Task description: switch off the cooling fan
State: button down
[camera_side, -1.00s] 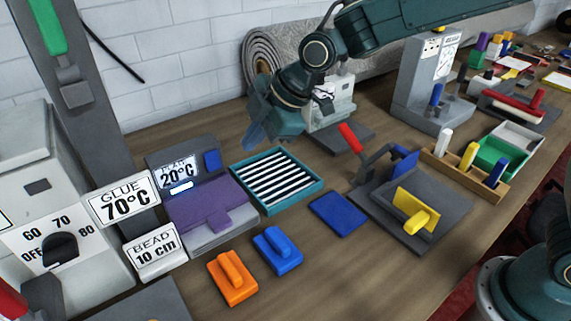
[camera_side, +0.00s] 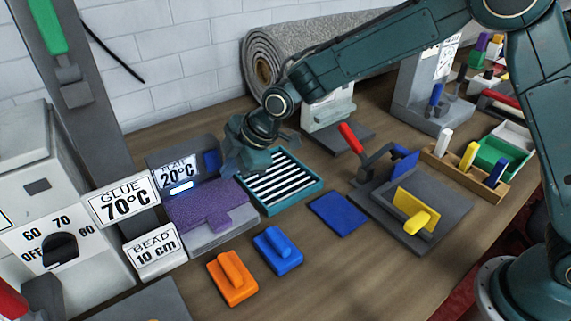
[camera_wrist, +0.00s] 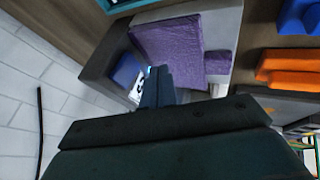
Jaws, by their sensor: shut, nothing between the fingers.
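No part is labelled as a cooling fan. A grey station has an upright panel whose sign (camera_side: 178,171) reads 20°C, with a small lit white bar under it. A blue rocker-like block (camera_side: 211,162) is on the panel's right; it also shows in the wrist view (camera_wrist: 126,70). I cannot tell which way it is set. My gripper (camera_side: 228,172) is shut and empty, just right of the blue block, its tips partly hidden. In the wrist view its fingertips (camera_wrist: 160,72) are together before the panel, beside the blue block. A purple piece (camera_side: 208,205) lies on the station.
A teal tray with striped slats (camera_side: 280,182) stands right of the station. Blue (camera_side: 277,250) and orange (camera_side: 232,277) handled blocks lie in front. A GLUE 70°C sign (camera_side: 123,201) and a machine with a dial (camera_side: 60,249) are at left. A grey rolled rug (camera_side: 300,58) lies behind.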

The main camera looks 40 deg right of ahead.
aim_at(215, 171)
jog(key=shift+w+f, duration=0.15)
jog(key=shift+w, duration=0.85)
jog(key=shift+w+f, duration=0.1)
jog(key=shift+w, duration=0.85)
jog(key=shift+w+f, duration=0.2)
jog(key=shift+f, duration=0.6)
jog(key=shift+r, duration=0.2)
